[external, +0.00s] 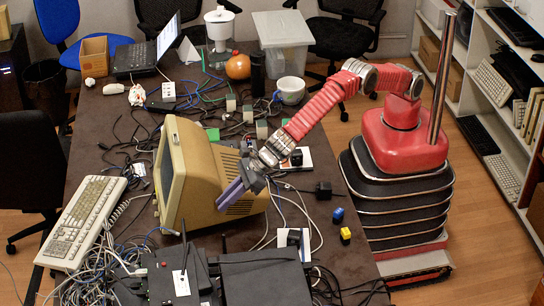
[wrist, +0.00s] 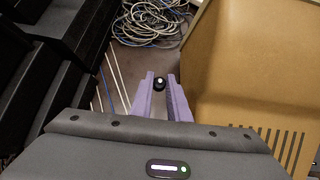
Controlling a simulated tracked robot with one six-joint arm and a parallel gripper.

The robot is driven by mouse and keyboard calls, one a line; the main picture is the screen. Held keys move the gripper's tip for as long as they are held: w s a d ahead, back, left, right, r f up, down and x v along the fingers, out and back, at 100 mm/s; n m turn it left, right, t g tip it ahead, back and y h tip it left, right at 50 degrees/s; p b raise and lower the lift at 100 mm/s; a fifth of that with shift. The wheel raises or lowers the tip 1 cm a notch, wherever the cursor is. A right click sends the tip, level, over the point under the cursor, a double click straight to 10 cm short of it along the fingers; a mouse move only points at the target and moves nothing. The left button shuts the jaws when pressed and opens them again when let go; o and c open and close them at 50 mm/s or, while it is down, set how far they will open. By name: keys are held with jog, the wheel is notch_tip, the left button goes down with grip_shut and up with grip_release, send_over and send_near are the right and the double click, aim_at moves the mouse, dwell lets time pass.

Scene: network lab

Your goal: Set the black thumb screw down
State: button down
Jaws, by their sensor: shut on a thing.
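My gripper is shut on the black thumb screw (wrist: 159,83), a small round dark piece with a bright spot, held between the tips of the two purple fingers in the wrist view. In the external view my gripper (external: 226,200) reaches down and left, close to the near side of the old beige monitor (external: 175,170). The screw cannot be made out there. In the wrist view dark table surface shows beyond the fingertips; I cannot tell the height of the screw above it.
The monitor's beige casing (wrist: 245,70) fills the right of the wrist view. Coiled cables (wrist: 150,20) lie ahead. Black boxes (external: 265,275) stand at the table's near end. Loose white cables cross the table.

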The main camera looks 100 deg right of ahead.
jog(key=s+d+n+y, duration=0.2)
jog(key=s+d+n, duration=0.1)
jog(key=s+d, duration=0.3)
jog(key=shift+m+h, duration=0.4)
jog(key=shift+m, duration=0.4)
jog(key=d, duration=1.2)
jog(key=w+d, duration=0.1)
jog(key=d, duration=0.5)
jog(key=shift+d+f, duration=0.15)
jog(key=shift+d, duration=0.2)
jog(key=s+d+f, duration=0.1)
jog(key=s+d, duration=0.1)
jog(key=d, duration=0.6)
jog(key=s+d+m+h, duration=0.1)
jog(key=s+d, duration=0.1)
jog(key=d, duration=0.7)
jog(key=shift+s+f, duration=0.35)
jog(key=shift+f, duration=0.05)
jog(key=shift+d, duration=0.1)
